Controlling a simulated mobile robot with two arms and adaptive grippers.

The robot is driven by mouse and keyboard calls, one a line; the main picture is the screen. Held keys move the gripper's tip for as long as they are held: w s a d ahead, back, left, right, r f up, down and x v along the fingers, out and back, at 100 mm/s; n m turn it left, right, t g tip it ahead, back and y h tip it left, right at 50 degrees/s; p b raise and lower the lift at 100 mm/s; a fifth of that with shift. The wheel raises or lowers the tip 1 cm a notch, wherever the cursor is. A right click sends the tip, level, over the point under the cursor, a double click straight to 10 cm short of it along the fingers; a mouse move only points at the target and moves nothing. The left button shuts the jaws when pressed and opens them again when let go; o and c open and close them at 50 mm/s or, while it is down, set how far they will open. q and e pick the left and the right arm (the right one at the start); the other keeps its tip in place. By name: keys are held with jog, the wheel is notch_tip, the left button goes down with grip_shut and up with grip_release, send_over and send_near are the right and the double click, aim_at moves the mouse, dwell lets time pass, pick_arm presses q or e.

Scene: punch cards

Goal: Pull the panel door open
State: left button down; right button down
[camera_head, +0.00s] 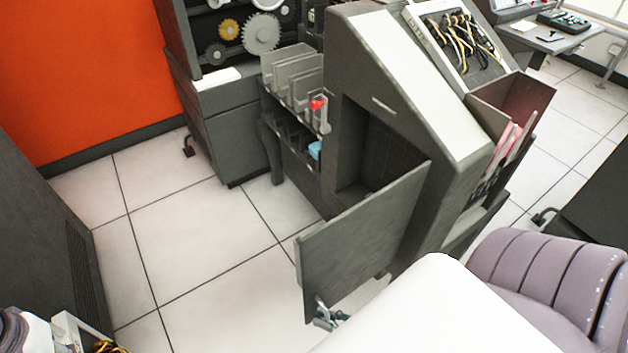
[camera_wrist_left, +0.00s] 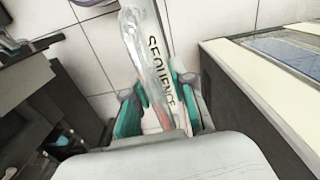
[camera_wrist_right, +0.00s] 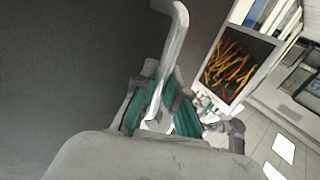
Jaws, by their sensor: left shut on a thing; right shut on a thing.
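The panel door (camera_head: 365,240) is a dark grey flat panel. It stands swung out from the grey slanted cabinet (camera_head: 375,60), and the dark opening (camera_head: 375,150) behind it shows. My right gripper (camera_head: 325,316) is at the door's lower near corner. In the right wrist view its teal fingers (camera_wrist_right: 160,115) are shut on a pale metal handle (camera_wrist_right: 174,50) beside the dark door face (camera_wrist_right: 70,70). My left gripper shows only in the left wrist view, where its teal fingers (camera_wrist_left: 158,108) are shut on a clear and white strip (camera_wrist_left: 150,60) lettered "SEQUENCE".
Card racks (camera_head: 295,75) stand left of the opening. A machine with gears (camera_head: 262,32) stands behind them. A dark red bin (camera_head: 515,100) is on the cabinet's right, and a mauve padded chair (camera_head: 550,275) is at lower right. White tiled floor (camera_head: 190,240) left of the door is clear.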

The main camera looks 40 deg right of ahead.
pick_arm(q)
jog(key=shift+r, duration=0.15)
jog(key=shift+w, duration=0.15)
pick_arm(e)
jog(key=shift+s+r+n+g+y, duration=0.1)
jog(key=shift+s+n+g+y, duration=0.3)
jog(key=shift+s, duration=0.45)
jog(key=c, duration=1.6)
grip_release()
jog(key=o, duration=0.4)
jog(key=shift+s, duration=0.15)
jog(key=shift+d, duration=0.1)
jog(key=v, duration=1.2)
